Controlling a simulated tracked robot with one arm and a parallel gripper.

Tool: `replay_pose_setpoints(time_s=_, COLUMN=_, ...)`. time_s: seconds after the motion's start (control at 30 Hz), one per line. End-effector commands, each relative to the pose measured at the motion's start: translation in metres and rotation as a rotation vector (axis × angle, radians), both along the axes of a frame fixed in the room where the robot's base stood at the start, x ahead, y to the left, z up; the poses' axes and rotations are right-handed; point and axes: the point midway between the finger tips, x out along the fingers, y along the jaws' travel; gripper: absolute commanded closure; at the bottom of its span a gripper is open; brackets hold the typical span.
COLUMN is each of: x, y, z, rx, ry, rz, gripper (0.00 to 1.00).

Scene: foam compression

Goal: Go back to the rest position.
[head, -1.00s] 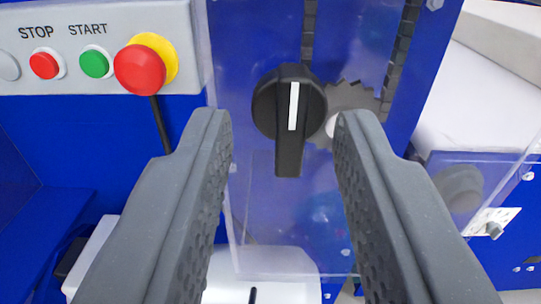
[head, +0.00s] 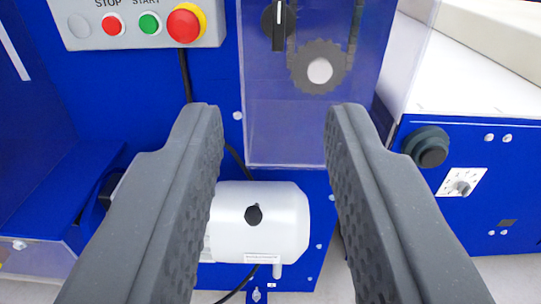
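My gripper (head: 276,112) is open, with its two grey fingers apart and nothing between them. It points at the front of a blue machine (head: 215,100). A black rotary knob (head: 279,25) with a white line stands upright near the top edge, above the fingertips and partly cut off by the picture edge. A grey gear (head: 319,69) shows beside it behind a clear panel (head: 285,135).
A grey control box (head: 75,30) at upper left carries a red STOP button (head: 112,25), a green START button (head: 149,24) and a red emergency button (head: 185,24) on yellow. A white motor (head: 262,220) sits below. A black knob (head: 428,147) is at right.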

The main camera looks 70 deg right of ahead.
Motion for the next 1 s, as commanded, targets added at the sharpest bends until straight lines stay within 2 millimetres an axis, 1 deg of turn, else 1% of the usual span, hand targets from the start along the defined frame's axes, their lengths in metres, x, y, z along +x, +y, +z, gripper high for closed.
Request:
replay_pose_setpoints(time_s=0.37, x=0.001, y=0.000, z=0.000, rx=0.002, ry=-0.002, rz=0.002, gripper=0.69)
replay_pose_setpoints(time_s=0.47, x=0.011, y=0.002, z=0.006, rx=0.029, ry=-0.030, rz=0.028, gripper=0.69)
replay_pose_setpoints(time_s=0.57, x=0.038, y=0.011, z=0.022, rx=0.097, ry=-0.095, rz=0.100, gripper=0.69)
replay_pose_setpoints(time_s=0.6, x=0.053, y=0.017, z=0.033, rx=0.133, ry=-0.129, rz=0.144, gripper=0.69)
replay_pose_setpoints(time_s=0.67, x=0.076, y=0.028, z=0.053, rx=0.190, ry=-0.182, rz=0.220, gripper=0.69)
replay_pose_setpoints(time_s=0.7, x=0.091, y=0.036, z=0.071, rx=0.223, ry=-0.217, rz=0.275, gripper=0.69)
replay_pose_setpoints(time_s=0.77, x=0.110, y=0.051, z=0.097, rx=0.271, ry=-0.260, rz=0.362, gripper=0.69)
replay_pose_setpoints(time_s=0.8, x=0.121, y=0.061, z=0.115, rx=0.297, ry=-0.282, rz=0.421, gripper=0.69)
replay_pose_setpoints(time_s=0.87, x=0.135, y=0.078, z=0.146, rx=0.332, ry=-0.311, rz=0.512, gripper=0.69)
replay_pose_setpoints(time_s=0.9, x=0.142, y=0.089, z=0.166, rx=0.348, ry=-0.326, rz=0.571, gripper=0.69)
replay_pose_setpoints(time_s=0.97, x=0.148, y=0.107, z=0.199, rx=0.370, ry=-0.341, rz=0.661, gripper=0.69)
replay_pose_setpoints(time_s=1.0, x=0.151, y=0.118, z=0.219, rx=0.379, ry=-0.346, rz=0.718, gripper=0.69)
